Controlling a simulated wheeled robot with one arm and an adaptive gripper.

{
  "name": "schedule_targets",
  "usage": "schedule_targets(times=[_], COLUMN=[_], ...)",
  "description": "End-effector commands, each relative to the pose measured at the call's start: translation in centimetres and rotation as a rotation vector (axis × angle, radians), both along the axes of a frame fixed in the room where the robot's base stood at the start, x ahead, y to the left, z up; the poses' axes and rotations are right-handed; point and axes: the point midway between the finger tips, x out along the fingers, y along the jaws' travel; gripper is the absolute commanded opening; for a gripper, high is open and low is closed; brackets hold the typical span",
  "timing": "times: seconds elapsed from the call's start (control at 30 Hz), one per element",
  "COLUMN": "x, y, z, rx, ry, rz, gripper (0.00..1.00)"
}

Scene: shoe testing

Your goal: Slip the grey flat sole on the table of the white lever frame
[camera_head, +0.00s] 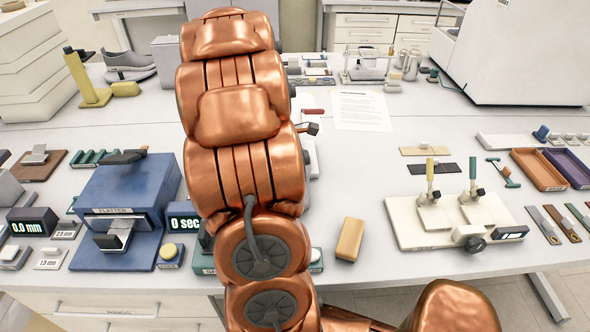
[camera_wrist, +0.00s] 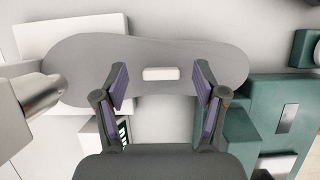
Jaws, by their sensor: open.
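The grey flat sole (camera_wrist: 90,68) spans the upper part of the wrist view, with a small white block (camera_wrist: 159,73) on its middle. My gripper (camera_wrist: 160,83) is open, with one finger on each side of the block and a gap on both sides. I cannot tell how high the sole sits. In the head view my arm hides the sole and my gripper. A white base with two upright levers (camera_head: 405,238) stands right of my arm. A white part (camera_head: 313,160) shows behind my arm; I cannot tell which is the lever frame.
In the wrist view a metal cylinder (camera_wrist: 38,92) is close at the left, and a teal device (camera_wrist: 265,115) lies at the right. In the head view a blue machine (camera_head: 122,195) stands left of my arm. A tan block (camera_head: 350,239) lies near the front edge.

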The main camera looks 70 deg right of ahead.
Motion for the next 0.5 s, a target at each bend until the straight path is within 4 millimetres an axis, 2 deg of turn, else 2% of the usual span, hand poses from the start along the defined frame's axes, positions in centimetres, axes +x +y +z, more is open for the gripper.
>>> schedule_targets(times=[0.13, 0.27, 0.5], x=[0.1, 0.5, 2.2], y=[0.0, 0.2, 0.8], z=[0.2, 1.2, 5.3], rx=[0.0, 0.0, -0.004], ry=[0.0, 0.0, -0.005], rz=[0.0, 0.0, 0.002], gripper=[0.71, 0.71, 0.71])
